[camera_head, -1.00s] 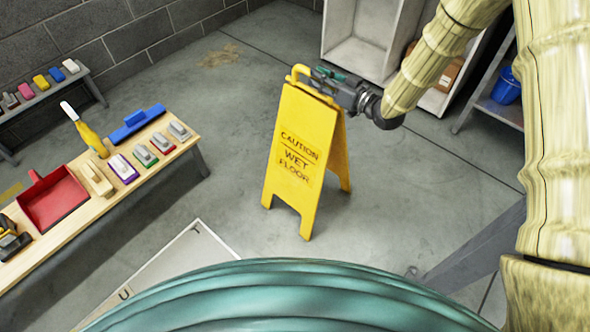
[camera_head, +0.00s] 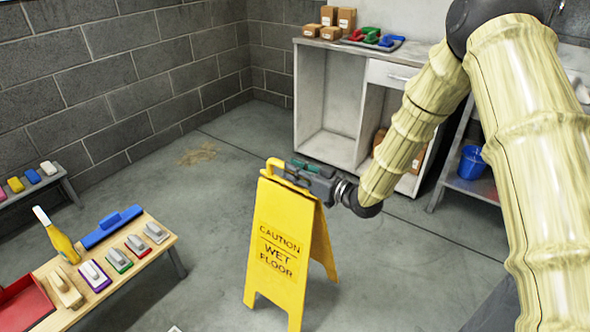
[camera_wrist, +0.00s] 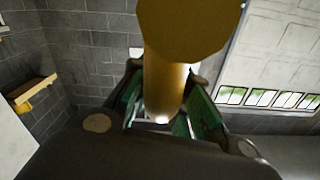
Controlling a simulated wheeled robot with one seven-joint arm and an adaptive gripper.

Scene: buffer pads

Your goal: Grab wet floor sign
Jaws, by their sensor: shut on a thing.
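The yellow wet floor sign (camera_head: 280,250) stands upright and spread open on the grey floor in the head view, with "CAUTION WET FLOOR" on its front. My gripper (camera_head: 290,172) is at its top, reaching in from the right, and is shut on the sign's handle loop. In the wrist view a yellow bar of the sign (camera_wrist: 165,80) runs between the green-padded fingers of my gripper (camera_wrist: 160,115). The exact finger contact is partly hidden by the bar.
A wooden bench (camera_head: 160,240) with several buffer pads, a yellow-handled tool and a red dustpan stands at left. A white cabinet (camera_head: 325,95) with boxes on top stands behind. A blue bucket (camera_head: 471,162) sits on a shelf at right. A tan stain (camera_head: 197,154) marks the open floor.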

